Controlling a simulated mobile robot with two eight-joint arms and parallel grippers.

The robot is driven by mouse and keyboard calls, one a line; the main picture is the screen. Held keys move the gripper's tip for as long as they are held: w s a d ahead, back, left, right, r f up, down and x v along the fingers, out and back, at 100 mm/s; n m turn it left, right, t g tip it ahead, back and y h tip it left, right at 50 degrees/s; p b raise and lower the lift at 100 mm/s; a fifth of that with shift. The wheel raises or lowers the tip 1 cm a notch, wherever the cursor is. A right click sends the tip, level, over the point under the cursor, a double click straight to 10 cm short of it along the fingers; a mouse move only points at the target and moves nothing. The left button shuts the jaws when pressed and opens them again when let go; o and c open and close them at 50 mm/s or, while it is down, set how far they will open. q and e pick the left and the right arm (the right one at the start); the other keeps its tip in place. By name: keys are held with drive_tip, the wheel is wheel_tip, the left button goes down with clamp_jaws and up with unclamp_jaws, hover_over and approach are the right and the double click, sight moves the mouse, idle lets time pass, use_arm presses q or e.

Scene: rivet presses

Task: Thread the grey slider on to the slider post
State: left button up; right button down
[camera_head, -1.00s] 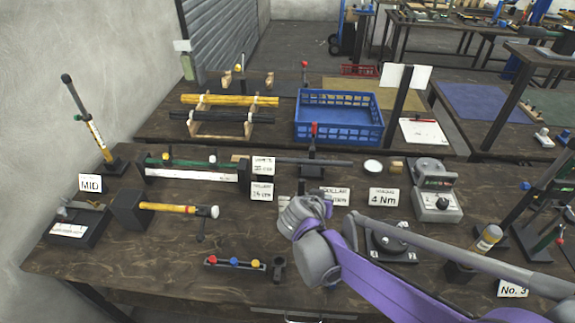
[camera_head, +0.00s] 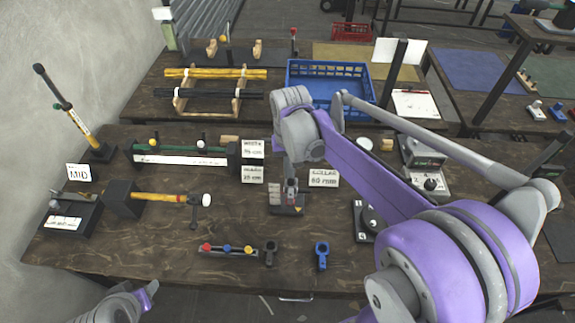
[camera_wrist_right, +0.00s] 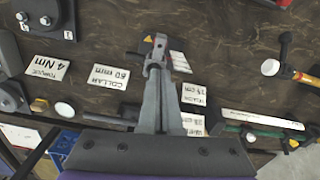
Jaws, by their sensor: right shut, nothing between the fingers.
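A dark grey ringed piece (camera_head: 270,252), which looks like the grey slider, stands at the right end of a small rack near the table's front edge. A tilted post (camera_head: 68,108) with a yellow band stands at the far left beside a MID card; I cannot tell for certain that it is the slider post. My right gripper (camera_head: 290,188) points down, shut and empty, over a small dark fixture (camera_head: 287,211), well behind the grey piece. In the right wrist view its closed fingers (camera_wrist_right: 157,68) overlap this fixture (camera_wrist_right: 154,43); contact is unclear.
A blue ringed piece (camera_head: 321,254) stands right of the grey one. The rack (camera_head: 228,252) carries coloured knobs. A yellow-handled hammer (camera_head: 165,197) rests in a dark block at left. A blue crate (camera_head: 330,75) is behind. Bare tabletop lies between the hammer and rack.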

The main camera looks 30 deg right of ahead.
sight(290, 190)
drive_tip(key=f, duration=0.1)
drive_tip(key=f+b, duration=0.1)
drive_tip(key=f, duration=0.2)
drive_tip(key=shift+s+f+b, duration=0.2)
drive_tip(key=shift+s+b, duration=0.1)
drive_tip(key=shift+b, duration=0.1)
drive_tip(key=shift+f, duration=0.55)
use_arm(q)
drive_tip(key=s+f, duration=0.1)
drive_tip(key=f, duration=0.1)
drive_tip(key=s+f, duration=0.1)
drive_tip(key=shift+s+f, duration=0.15)
drive_tip(key=shift+f, duration=0.25)
use_arm(e)
drive_tip(key=shift+w, duration=0.1)
drive_tip(key=shift+w, duration=0.1)
use_arm(q)
drive_tip(key=shift+s+f+b, duration=0.1)
drive_tip(key=shift+f+b, duration=0.2)
drive_tip(key=shift+b, duration=0.1)
use_arm(e)
drive_tip(key=shift+f, duration=0.3)
use_arm(q)
drive_tip(key=shift+a+r, duration=0.1)
use_arm(e)
drive_tip(key=shift+r, duration=0.1)
